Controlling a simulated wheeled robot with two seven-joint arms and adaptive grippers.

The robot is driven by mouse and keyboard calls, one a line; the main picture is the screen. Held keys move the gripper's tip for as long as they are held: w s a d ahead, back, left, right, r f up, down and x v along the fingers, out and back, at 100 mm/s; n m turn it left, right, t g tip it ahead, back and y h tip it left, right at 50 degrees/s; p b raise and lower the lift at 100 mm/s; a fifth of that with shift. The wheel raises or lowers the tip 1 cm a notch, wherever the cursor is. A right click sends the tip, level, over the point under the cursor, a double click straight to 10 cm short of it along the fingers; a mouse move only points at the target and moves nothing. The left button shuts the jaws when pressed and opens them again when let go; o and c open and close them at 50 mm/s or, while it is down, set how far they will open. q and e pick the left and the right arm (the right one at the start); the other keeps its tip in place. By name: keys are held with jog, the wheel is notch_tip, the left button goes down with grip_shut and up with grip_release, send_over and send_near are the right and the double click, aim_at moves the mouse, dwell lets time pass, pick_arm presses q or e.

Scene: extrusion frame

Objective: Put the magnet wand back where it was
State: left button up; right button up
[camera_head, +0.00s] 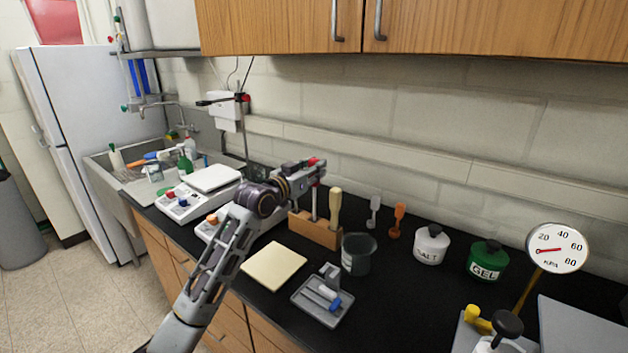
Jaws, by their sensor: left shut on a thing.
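My left gripper (316,172) reaches over the counter from the lower left and is shut on the magnet wand. The wand's thin, pale shaft (314,202) hangs upright below the fingers; red shows at the fingers above it, and the jaws hide part of the wand. Below is a wooden block stand (316,231), which also holds a tool with a pale wooden handle (335,204). The shaft's lower end meets the block's top in this view, but I cannot tell whether it sits in a hole or in front of one. My right gripper is out of view.
A dark beaker (358,254) stands close right of the block. A tan pad (273,266) and a grey tray (323,302) lie in front. Grey (373,212) and orange (397,221) scoops stand behind; a salt jar (431,245) is further right. Scales (199,200) stand left.

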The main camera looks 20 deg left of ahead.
pick_arm(q)
jog(key=shift+f, duration=1.7)
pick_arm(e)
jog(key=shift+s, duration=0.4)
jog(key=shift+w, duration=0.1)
pick_arm(q)
jog(key=o, duration=1)
jog(key=shift+f, duration=0.1)
jog(key=shift+b+v, duration=0.6)
jog(key=shift+v, duration=5.4)
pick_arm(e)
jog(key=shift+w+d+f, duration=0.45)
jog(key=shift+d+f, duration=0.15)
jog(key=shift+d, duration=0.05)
